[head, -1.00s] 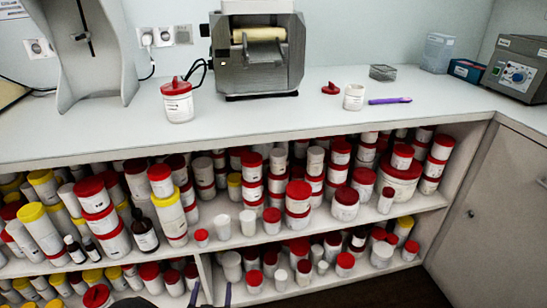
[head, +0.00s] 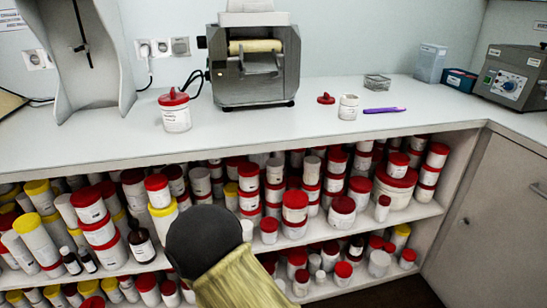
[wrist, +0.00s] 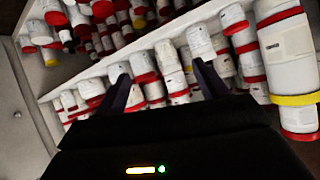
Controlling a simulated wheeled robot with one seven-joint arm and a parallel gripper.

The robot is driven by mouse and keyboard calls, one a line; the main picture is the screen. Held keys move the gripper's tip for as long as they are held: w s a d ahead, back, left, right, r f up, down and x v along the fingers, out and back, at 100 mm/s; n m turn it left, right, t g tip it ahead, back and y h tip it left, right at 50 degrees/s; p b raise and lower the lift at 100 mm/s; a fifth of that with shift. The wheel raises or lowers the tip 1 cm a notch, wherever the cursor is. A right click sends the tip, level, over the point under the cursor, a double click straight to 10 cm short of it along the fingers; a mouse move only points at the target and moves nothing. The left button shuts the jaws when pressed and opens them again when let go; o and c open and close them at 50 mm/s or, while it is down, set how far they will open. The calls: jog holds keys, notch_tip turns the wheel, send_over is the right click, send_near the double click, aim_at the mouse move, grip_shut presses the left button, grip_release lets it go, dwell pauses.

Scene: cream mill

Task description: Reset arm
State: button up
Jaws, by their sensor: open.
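My gripper (wrist: 158,85) shows in the wrist view with its two dark fingers apart and nothing between them. It faces the shelves of jars (wrist: 175,65), which look tilted in that view. In the head view, part of my arm rises at the bottom centre in front of the shelves; the fingers are not visible there. On the counter stand a closed white jar with a red lid (head: 175,110), an open white jar (head: 348,107), a loose red lid (head: 326,98) and a purple spatula (head: 384,110).
A grey mill (head: 254,65) stands at the back of the counter (head: 240,125). Shelves below are crowded with jars. A cabinet door (head: 500,215) is at the right.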

jog(key=s+d+r+g+y, duration=0.1)
jog(key=s+d+r+g, duration=0.2)
jog(key=d, duration=0.4)
jog(key=s+d+r+g, duration=0.1)
jog(key=d+r+g, duration=0.2)
jog(key=d+r, duration=0.35)
jog(key=s+d+r+n+g+h, duration=0.1)
jog(key=s+d+r+n+g, duration=0.3)
jog(key=s+d, duration=0.85)
notch_tip(320, 180, up, 37)
jog(key=m+p, duration=0.2)
jog(key=p, duration=3.5)
jog(key=shift+w+r+t, duration=0.15)
jog(key=shift+w+t, duration=0.15)
jog(key=shift+w, duration=0.1)
jog(key=shift+a, duration=0.1)
